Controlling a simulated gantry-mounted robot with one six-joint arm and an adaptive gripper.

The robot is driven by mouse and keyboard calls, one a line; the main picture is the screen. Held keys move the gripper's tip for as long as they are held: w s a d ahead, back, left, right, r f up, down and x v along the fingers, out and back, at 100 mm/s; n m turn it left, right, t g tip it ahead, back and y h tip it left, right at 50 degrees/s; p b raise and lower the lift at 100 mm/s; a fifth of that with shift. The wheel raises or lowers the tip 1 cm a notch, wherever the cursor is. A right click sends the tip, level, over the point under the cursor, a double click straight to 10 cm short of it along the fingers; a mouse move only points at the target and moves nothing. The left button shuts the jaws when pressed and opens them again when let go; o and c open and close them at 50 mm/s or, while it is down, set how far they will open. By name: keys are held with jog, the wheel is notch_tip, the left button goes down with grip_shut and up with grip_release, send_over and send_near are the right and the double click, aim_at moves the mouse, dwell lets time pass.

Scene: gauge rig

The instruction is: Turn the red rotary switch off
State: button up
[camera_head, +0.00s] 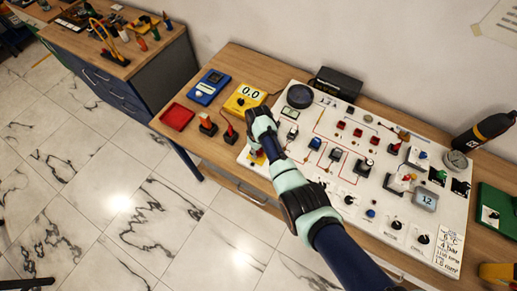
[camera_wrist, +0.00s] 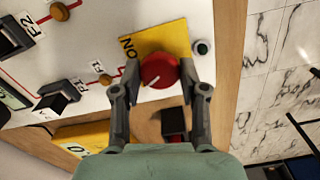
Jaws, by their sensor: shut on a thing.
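The red rotary switch (camera_wrist: 158,71) sits on a yellow plate (camera_wrist: 166,36) near the edge of the white panel (camera_head: 456,205). A white mark on its face points to the lower left in the wrist view, and an "ON" label is at the plate's left side. My gripper (camera_wrist: 160,66) has one finger on each side of the red knob and is shut on it. In the head view my arm hides the knob, and only a bit of the yellow plate (camera_head: 258,158) shows beside it.
The panel carries several other switches, a gauge (camera_head: 456,160) and a display box (camera_head: 425,200). A yellow meter (camera_head: 245,99), blue meter (camera_head: 209,87) and red tray (camera_head: 177,116) lie left of it.

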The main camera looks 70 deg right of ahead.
jog(key=shift+n, duration=1.6)
jog(key=o, duration=1.1)
jog(key=shift+o, duration=0.2)
jog(key=shift+r, duration=0.1)
notch_tip(320, 180, up, 12)
